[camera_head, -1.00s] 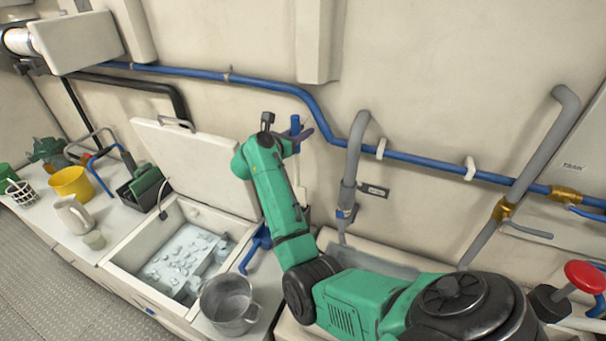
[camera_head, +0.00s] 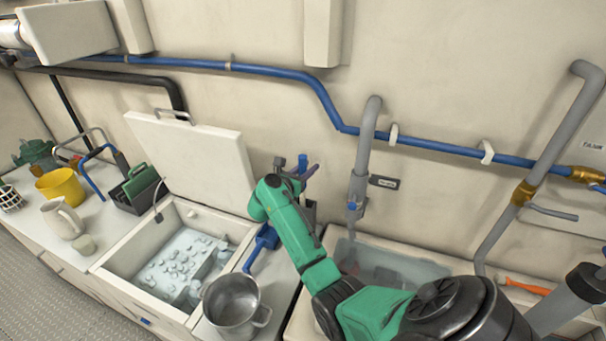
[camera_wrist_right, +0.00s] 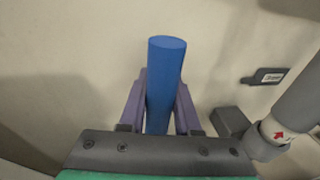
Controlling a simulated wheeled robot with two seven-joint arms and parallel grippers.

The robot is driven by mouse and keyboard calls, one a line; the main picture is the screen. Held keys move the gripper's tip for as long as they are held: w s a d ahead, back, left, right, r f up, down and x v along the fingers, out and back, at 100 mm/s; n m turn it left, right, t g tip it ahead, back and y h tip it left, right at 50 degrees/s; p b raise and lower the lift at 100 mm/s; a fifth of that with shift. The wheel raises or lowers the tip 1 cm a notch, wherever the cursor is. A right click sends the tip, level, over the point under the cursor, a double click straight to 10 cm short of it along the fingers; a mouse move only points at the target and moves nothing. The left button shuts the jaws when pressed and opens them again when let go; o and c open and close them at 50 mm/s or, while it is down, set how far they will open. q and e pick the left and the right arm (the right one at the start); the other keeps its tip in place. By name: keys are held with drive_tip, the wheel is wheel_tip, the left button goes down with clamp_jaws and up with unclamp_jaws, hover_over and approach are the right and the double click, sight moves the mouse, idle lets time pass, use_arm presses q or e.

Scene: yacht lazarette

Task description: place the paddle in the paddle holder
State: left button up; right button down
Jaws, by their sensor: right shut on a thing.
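My right gripper (camera_head: 298,171) is near the wall, above the counter between the open hatch and the sink. It is shut on the paddle; in the right wrist view the fingers (camera_wrist_right: 159,108) close on both sides of its upright blue shaft (camera_wrist_right: 166,75). The shaft's blue top (camera_head: 303,162) sticks up above the fingers in the head view. A dark grey block (camera_wrist_right: 231,122), perhaps the paddle holder, is right of the fingers and looks apart from the shaft. My left gripper is not in view.
The open hatch lid (camera_head: 190,155) leans against the wall. A grey pipe (camera_head: 364,150) and a sink (camera_head: 395,262) are to the right.

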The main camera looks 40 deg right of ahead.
drive_tip(key=shift+w+a+f, duration=0.1)
drive_tip(key=shift+w+f, duration=0.25)
drive_tip(key=shift+f, duration=0.15)
drive_tip(key=c, duration=1)
unclamp_jaws()
drive_tip(key=shift+s, duration=0.15)
drive_tip(key=o, duration=0.4)
drive_tip(key=shift+s, duration=0.1)
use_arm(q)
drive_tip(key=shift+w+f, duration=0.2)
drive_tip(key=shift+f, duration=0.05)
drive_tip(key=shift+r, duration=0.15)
use_arm(e)
drive_tip(key=shift+r, duration=0.15)
use_arm(q)
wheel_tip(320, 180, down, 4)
drive_tip(key=b, duration=0.4)
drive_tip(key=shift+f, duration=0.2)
use_arm(e)
drive_tip(key=v, duration=1.1)
drive_tip(key=shift+s+a, duration=0.15)
drive_tip(key=shift+a, duration=0.25)
